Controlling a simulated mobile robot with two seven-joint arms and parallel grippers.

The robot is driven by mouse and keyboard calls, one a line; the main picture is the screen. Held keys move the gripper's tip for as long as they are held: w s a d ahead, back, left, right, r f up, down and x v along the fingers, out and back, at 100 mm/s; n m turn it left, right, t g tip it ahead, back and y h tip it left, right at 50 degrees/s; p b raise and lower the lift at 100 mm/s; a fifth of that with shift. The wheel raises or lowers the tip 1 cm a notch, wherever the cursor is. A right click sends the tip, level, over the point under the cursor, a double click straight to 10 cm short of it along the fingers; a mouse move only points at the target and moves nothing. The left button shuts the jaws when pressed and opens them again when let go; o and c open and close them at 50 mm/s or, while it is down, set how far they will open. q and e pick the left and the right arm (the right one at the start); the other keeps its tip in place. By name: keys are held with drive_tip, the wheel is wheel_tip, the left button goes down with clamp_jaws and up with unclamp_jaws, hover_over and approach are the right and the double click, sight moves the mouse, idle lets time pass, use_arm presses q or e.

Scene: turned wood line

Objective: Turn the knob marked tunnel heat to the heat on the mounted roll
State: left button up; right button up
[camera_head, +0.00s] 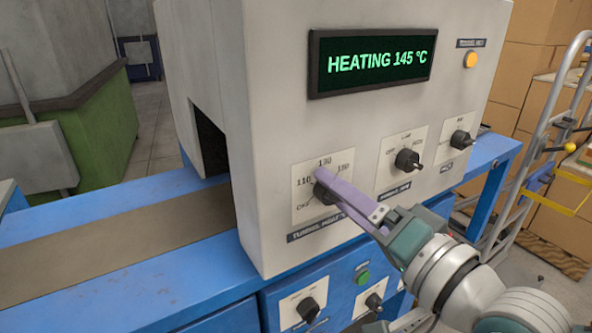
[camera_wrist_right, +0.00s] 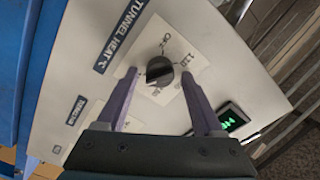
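The black tunnel heat knob (camera_head: 324,198) sits on a white dial plate marked OFF, 110, 130 and 150, on the front of the beige machine. My right gripper (camera_head: 322,180) reaches it from the lower right and partly hides it. In the right wrist view the knob (camera_wrist_right: 159,72) lies between the two purple fingers (camera_wrist_right: 161,76), with small gaps seeming to show on both sides. I cannot tell its exact setting. The display (camera_head: 370,60) reads HEATING 145 °C. The mounted roll is not visible. My left gripper is out of view.
A lamp knob (camera_head: 407,160) and another knob (camera_head: 460,140) sit to the right on the panel. An orange button (camera_head: 470,60) is above. A green button (camera_head: 363,277) and two knobs are below. A conveyor belt (camera_head: 120,250) enters the tunnel opening at left.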

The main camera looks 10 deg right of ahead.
drive_tip(key=v, duration=1)
drive_tip(key=shift+p, duration=0.35)
drive_tip(key=s+a+n+g+p, duration=0.4)
drive_tip(key=a+n+g, duration=0.1)
drive_tip(key=g, duration=0.1)
drive_tip(key=s+d+r+n+g+h+p, duration=0.2)
drive_tip(key=s+d+r+g+h+p, duration=0.15)
drive_tip(key=s, duration=0.25)
drive_tip(key=s+d+r+n+g+h+p, duration=0.2)
drive_tip(key=s+d+g+h+p, duration=0.15)
drive_tip(key=s, duration=0.35)
drive_tip(key=shift+y, duration=0.5)
wheel_tip(320, 180, up, 36)
drive_tip(key=p, duration=3.5)
drive_tip(key=shift+w+a+f, duration=0.15)
drive_tip(key=shift+w, duration=0.05)
